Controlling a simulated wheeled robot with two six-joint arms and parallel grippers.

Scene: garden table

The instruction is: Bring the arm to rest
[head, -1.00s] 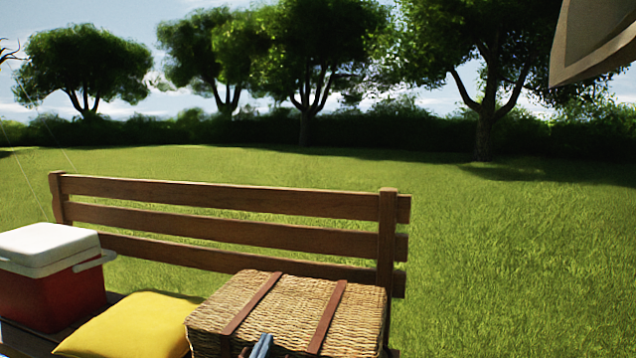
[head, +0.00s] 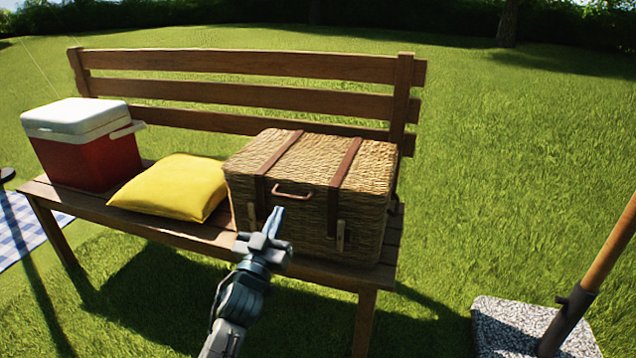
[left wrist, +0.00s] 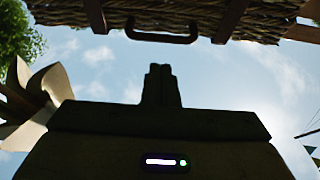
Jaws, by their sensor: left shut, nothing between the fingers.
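My left gripper (head: 275,217) is shut and empty, with its tips pointing up toward the front of a wicker basket (head: 365,205). In the head view the tips overlap the basket's front below its brown handle (head: 292,193); whether they touch it I cannot tell. In the left wrist view the shut fingers (left wrist: 160,72) stand against the sky. There the basket (left wrist: 225,18) and its handle (left wrist: 162,36) cross the top, with sky between handle and fingertips. My right gripper does not show.
The basket sits at the right end of a wooden bench (head: 165,226). A yellow cushion (head: 175,187) and a red cooler with a white lid (head: 95,160) are to its left. A wooden pole in a speckled base (head: 505,325) stands at the right. Open grass lies around.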

